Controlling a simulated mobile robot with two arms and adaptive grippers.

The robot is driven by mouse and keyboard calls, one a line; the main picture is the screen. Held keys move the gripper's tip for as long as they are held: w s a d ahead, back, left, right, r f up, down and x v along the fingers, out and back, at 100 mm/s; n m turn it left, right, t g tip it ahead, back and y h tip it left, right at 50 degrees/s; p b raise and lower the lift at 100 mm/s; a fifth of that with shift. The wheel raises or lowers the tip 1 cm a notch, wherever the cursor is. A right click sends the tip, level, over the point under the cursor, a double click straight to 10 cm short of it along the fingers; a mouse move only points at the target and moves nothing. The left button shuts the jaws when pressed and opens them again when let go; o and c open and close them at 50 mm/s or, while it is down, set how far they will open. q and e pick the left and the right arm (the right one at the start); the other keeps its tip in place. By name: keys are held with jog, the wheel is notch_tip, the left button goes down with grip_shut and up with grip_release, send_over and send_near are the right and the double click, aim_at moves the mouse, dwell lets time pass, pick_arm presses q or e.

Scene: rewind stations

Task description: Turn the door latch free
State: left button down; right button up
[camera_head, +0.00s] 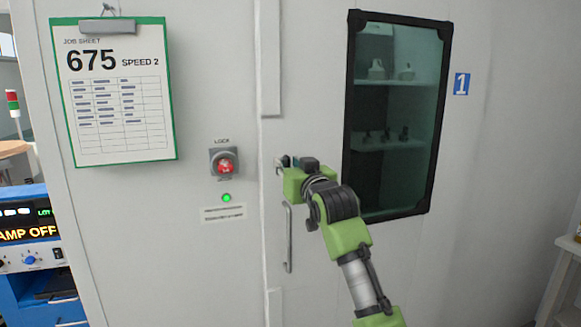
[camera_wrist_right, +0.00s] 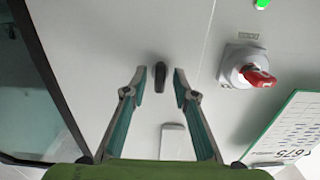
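The door (camera_head: 310,75) is a pale panel with a dark-framed window (camera_head: 436,120), and it looks closed. My right gripper (camera_head: 297,162) is at the door's left edge, above the vertical bar handle (camera_head: 288,240). In the right wrist view, a small dark latch (camera_wrist_right: 159,77) stands between the open fingertips of my right gripper (camera_wrist_right: 160,82). Gaps show on both sides of the latch, so the fingers do not seem to touch it. In the head view the gripper mostly hides the latch. My left gripper is not in view.
Left of the door edge are a red lock knob (camera_head: 225,164) on a grey plate, a lit green lamp (camera_head: 226,198) and a clipboard job sheet (camera_head: 115,90). A blue unit (camera_head: 30,250) reading "AMP OFF" stands at lower left. A white stand (camera_head: 560,275) is at lower right.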

jog(key=v, duration=1.2)
